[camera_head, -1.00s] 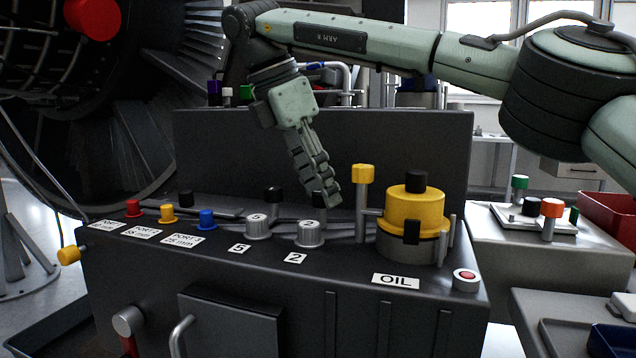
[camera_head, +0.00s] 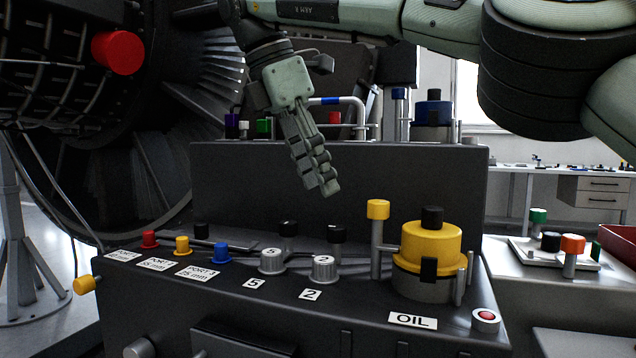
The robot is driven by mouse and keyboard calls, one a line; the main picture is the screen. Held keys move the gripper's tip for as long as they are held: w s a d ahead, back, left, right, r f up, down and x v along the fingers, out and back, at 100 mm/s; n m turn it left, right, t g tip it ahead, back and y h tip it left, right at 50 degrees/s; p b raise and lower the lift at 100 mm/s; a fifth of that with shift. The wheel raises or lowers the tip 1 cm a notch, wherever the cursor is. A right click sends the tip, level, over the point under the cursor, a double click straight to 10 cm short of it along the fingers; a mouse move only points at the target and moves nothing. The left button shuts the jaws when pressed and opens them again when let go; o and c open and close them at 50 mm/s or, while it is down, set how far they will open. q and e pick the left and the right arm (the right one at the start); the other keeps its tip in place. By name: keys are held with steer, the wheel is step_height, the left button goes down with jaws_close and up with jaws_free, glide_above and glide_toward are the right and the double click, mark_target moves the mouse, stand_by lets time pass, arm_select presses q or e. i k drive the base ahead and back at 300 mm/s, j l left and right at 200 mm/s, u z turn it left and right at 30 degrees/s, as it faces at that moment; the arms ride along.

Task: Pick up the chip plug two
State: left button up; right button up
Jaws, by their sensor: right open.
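The chip plug two, a grey ribbed cap with a white "2" on top (camera_head: 323,268), sits upright on the dark console, behind a "2" label (camera_head: 311,294). My right gripper (camera_head: 328,190) points down above and slightly behind it, clear of it. It is open and empty, though its fingers overlap from this side. A black-topped post (camera_head: 337,235) stands just behind the plug. A similar grey plug marked "5" (camera_head: 272,260) stands to its left. My left gripper is not in view.
A yellow oil cap (camera_head: 431,243) and a yellow-topped post (camera_head: 377,210) stand to the right. Red, yellow and blue plugs (camera_head: 221,253) stand to the left. An upright dark panel (camera_head: 400,170) rises behind. A red button (camera_head: 486,316) is at the front right.

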mark_target(324, 282)
steer(key=k, duration=1)
